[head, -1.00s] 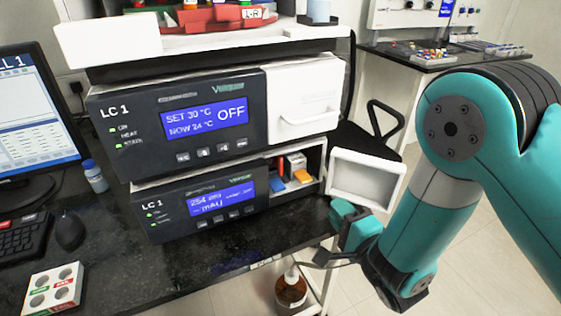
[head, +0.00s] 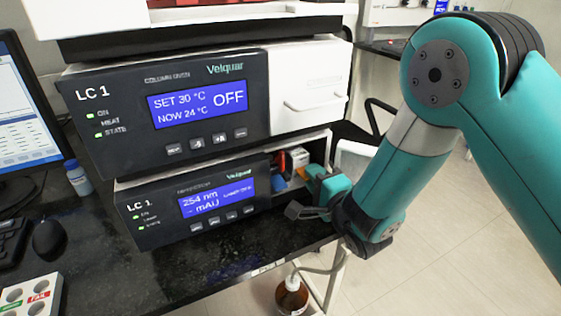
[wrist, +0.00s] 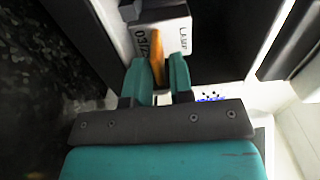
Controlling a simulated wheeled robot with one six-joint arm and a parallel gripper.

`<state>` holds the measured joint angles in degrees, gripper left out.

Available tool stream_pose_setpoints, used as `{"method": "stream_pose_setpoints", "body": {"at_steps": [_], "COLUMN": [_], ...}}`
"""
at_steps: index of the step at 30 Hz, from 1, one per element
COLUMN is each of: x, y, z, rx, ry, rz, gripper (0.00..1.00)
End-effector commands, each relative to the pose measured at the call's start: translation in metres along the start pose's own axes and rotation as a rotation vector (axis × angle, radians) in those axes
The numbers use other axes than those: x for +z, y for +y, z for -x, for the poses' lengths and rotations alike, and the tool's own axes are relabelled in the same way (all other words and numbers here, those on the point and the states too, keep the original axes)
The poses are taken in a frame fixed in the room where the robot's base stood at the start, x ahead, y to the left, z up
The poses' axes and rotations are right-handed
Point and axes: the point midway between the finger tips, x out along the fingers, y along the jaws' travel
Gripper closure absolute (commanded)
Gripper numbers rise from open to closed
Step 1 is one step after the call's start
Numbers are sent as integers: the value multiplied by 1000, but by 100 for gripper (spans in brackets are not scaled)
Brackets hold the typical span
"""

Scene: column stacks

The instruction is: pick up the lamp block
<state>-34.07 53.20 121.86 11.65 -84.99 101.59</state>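The lamp block is a white box marked LAMP (wrist: 176,40), at the top of the wrist view. An orange upright bar (wrist: 157,50) stands out from its front, between my fingertips. My gripper (wrist: 161,66) is open, with a teal finger on each side of the bar and some gap visible. In the head view the lamp block (head: 300,156) sits in the open bay at the right of the lower LC 1 unit. My gripper (head: 311,192) is at the mouth of that bay and hides part of it.
The lower unit (head: 190,204) and the column oven above it (head: 190,115) stand left of my gripper. Red and blue items (head: 279,178) lie left of the block. A pale open door (head: 354,157) is right of the bay. A brown bottle (head: 291,297) stands below the bench edge.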

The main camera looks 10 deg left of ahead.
Motion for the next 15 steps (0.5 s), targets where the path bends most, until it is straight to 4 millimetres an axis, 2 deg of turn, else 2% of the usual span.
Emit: {"method": "stream_pose_setpoints", "body": {"at_steps": [3, 4, 6, 15], "x": [2, 3, 4, 4], "y": [-1, -1, -1, -1], "z": [0, -1, -1, -1], "rx": [0, 0, 0, -2], "ry": [-3, -4, -6, -6], "rz": [-1, -1, -1, -1], "gripper": [79, 83, 99, 100]}}
